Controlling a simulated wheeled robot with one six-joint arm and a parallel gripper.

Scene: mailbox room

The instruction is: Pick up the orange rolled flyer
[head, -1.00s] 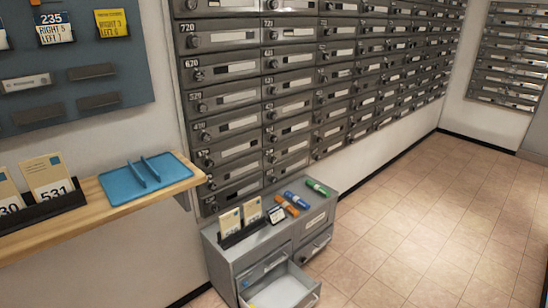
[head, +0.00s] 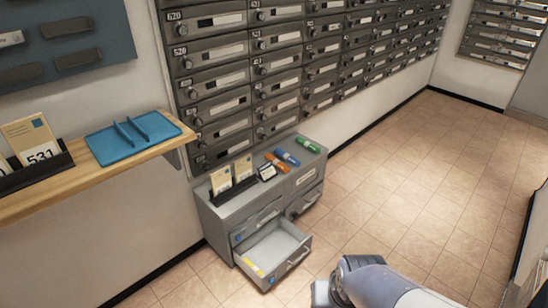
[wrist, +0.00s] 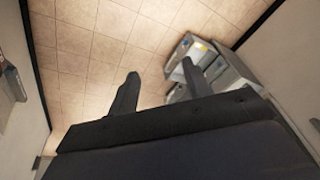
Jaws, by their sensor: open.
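The orange rolled flyer (head: 276,163) lies on top of the grey cabinet (head: 232,207) in the head view, left of a blue rolled flyer (head: 287,157) and a green one (head: 307,145). In the head view part of my arm shows at the lower right, well apart from the flyer. The cabinet shows behind the right finger (wrist: 222,72); I cannot make out the orange flyer there.
A wooden shelf (head: 60,193) with a blue tray (head: 133,137) juts out left. Tiled floor is clear at right.

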